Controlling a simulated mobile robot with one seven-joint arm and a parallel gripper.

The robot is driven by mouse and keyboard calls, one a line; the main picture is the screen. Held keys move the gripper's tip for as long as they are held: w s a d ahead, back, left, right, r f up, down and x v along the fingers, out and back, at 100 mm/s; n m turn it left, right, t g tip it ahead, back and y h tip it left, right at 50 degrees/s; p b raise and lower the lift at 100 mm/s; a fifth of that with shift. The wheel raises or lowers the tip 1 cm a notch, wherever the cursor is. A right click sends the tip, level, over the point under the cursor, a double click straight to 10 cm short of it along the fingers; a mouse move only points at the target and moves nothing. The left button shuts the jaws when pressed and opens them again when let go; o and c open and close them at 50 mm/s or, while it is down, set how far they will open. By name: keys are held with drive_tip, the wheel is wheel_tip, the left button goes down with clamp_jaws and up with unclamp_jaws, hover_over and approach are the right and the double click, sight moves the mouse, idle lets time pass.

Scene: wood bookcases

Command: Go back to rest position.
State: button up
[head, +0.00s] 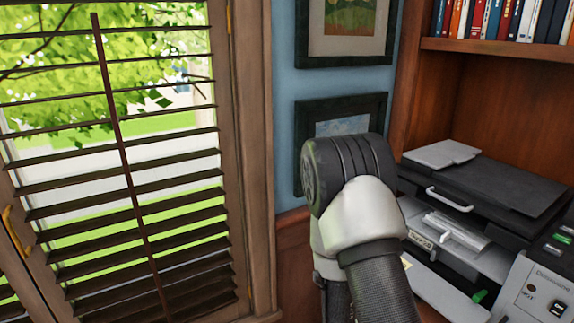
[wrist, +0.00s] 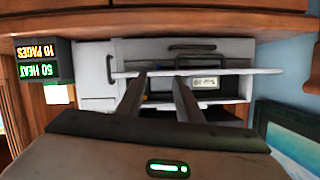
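My gripper (wrist: 160,84) shows in the wrist view with its two fingers apart and nothing visible gripped between them. The fingers point at a white and black printer (wrist: 210,51), and the fingertips overlap its thin white panel edge (wrist: 240,71). I cannot tell whether they touch it. In the head view my arm rises in the middle, in front of the printer (head: 485,190), and hides its left side. My gripper is not visible there.
A wooden bookcase (head: 480,48) holds books (head: 505,18) above the printer. A window with slatted blinds (head: 120,160) stands on the left. Two framed pictures hang on the blue wall (head: 284,120). A small display box (wrist: 42,62) sits at the left in the wrist view.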

drive_tip(key=w+a+r+n+t+y, duration=0.1)
drive_tip(key=w+a+r+n+y, duration=0.15)
drive_tip(key=a+r+y, duration=0.2)
drive_tip(key=w+a+r+n+y, duration=0.1)
drive_tip(key=w+a+r+y, duration=0.2)
drive_tip(key=a, duration=0.3)
drive_tip(key=w+a+r+n+t+y, duration=0.1)
drive_tip(key=w+a+r+y, duration=0.2)
drive_tip(key=a, duration=0.3)
drive_tip(key=s+a+r+n+g+y, duration=0.2)
drive_tip(key=s+a+r+n+y, duration=0.15)
drive_tip(key=s+r+n, duration=0.5)
drive_tip(key=s+d+r+g+h+p, duration=0.1)
drive_tip(key=s+r, duration=0.2)
drive_tip(key=s, duration=0.3)
drive_tip(key=s+d+r+g+h, duration=0.1)
drive_tip(key=s+d+r, duration=0.1)
drive_tip(key=s+r, duration=0.3)
wheel_tip(320, 180, up, 11)
drive_tip(key=p, duration=1.2)
drive_tip(key=shift+s+a+n, duration=0.25)
drive_tip(key=shift+s+n, duration=0.15)
drive_tip(key=shift+s, duration=0.05)
